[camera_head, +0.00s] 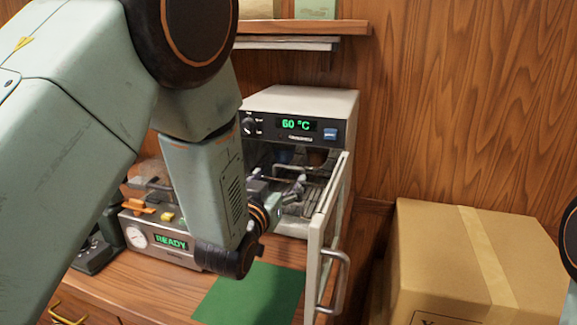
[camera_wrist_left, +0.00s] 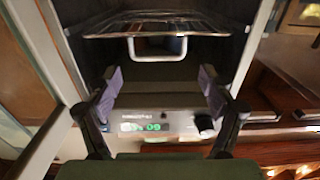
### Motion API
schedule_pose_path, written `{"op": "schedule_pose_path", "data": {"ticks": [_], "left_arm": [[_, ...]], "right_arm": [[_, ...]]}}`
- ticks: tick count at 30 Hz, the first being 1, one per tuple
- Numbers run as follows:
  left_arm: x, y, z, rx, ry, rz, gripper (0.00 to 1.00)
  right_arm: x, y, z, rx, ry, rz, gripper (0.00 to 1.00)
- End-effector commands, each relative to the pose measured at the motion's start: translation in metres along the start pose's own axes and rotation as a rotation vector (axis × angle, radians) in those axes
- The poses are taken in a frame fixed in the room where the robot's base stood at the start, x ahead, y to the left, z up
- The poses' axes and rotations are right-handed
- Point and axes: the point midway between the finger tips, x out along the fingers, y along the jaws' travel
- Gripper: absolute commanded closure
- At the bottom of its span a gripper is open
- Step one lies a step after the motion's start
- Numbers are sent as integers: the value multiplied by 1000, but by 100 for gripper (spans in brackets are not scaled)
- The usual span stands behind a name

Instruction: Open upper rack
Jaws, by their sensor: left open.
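A white drying oven (camera_head: 310,100) with a green "60 °C" display stands at the back of the desk. Its framed door (camera_head: 318,245), with a metal handle, stands open towards me on the right. Wire racks (camera_head: 322,172) show inside, partly hidden by my arm. My left gripper (camera_head: 288,190) is at the oven opening, open and empty. In the left wrist view, turned upside down, the gripper's two fingers (camera_wrist_left: 160,85) are spread apart. A wire rack (camera_wrist_left: 150,24) with a pale loop handle (camera_wrist_left: 157,55) lies ahead of them, apart from the fingertips. My right gripper is out of view.
A steel device (camera_head: 160,240) reading "READY" stands left of the oven. A green mat (camera_head: 250,295) lies on the desk in front. A cardboard box (camera_head: 470,260) stands right of the door. A shelf (camera_head: 305,27) hangs above the oven.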

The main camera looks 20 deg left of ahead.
Motion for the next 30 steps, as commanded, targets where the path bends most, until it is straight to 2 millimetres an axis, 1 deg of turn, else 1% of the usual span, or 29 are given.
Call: {"op": "schedule_pose_path", "data": {"ticks": [6,12,18,26,30], "left_arm": [[32,0,-1,-1,2,0,19],[55,0,0,0,1,3,19],[65,0,0,1,0,4,19],[67,-1,0,1,0,4,19],[67,-1,0,1,0,4,31]], "right_arm": [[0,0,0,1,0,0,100],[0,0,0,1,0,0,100],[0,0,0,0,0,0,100],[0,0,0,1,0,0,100],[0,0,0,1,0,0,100]]}}
